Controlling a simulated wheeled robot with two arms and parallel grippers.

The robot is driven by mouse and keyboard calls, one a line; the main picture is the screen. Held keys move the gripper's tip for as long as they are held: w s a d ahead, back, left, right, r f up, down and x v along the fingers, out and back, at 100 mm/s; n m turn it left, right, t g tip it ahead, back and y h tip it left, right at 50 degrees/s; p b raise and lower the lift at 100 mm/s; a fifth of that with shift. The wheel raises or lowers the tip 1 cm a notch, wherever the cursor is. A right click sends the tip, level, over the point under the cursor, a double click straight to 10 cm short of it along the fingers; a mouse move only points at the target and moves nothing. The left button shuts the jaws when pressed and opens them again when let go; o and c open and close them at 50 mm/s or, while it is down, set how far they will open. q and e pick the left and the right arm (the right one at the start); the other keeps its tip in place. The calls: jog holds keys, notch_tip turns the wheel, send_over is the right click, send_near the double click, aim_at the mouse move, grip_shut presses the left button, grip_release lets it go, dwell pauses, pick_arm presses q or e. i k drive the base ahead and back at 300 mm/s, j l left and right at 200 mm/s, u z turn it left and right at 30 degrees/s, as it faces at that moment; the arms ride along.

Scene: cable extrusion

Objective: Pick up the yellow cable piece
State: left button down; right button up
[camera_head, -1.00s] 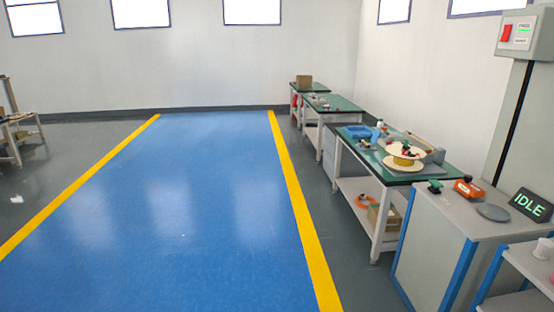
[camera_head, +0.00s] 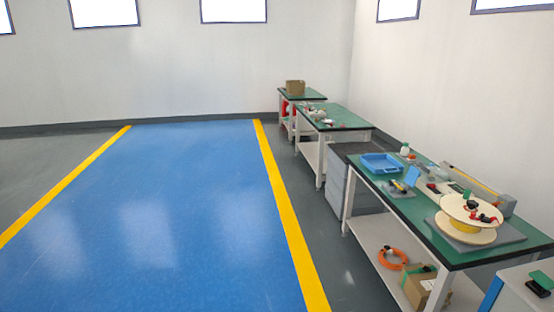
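A thin yellow strip (camera_head: 474,178) lies along a long grey fixture (camera_head: 506,202) at the back of the nearest green-topped table (camera_head: 420,208), at the right of the head view. It may be the yellow cable piece, but it is too small to tell. A small yellow and black item (camera_head: 398,186) lies near the table's front edge. A pale spool (camera_head: 468,217) with a yellow core stands on a grey plate on the same table. Small red and dark parts sit on the spool's top. Neither of my grippers is in view.
A blue tray (camera_head: 381,164) sits at the table's far end. An orange coil (camera_head: 392,258) and a cardboard box (camera_head: 426,285) are on its lower shelf. A grey cabinet (camera_head: 525,291) stands at the lower right. The blue floor (camera_head: 170,215) between yellow lines is clear.

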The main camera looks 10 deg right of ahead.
aim_at(404, 192)
jog(key=i+l+z, duration=0.2)
jog(key=i, duration=0.45)
jog(key=i+z, duration=0.15)
jog(key=i, duration=0.55)
jog(key=i+j+z, duration=0.2)
jog(key=i, duration=0.45)
jog(key=i+z, duration=0.2)
jog(key=i, duration=0.5)
jog(key=i+j+z, duration=0.25)
jog(key=i, duration=0.3)
jog(key=i+j+z, duration=0.25)
jog(key=i, duration=0.3)
jog(key=i+j+z, duration=0.2)
jog(key=i, duration=0.35)
jog(key=z, duration=0.9)
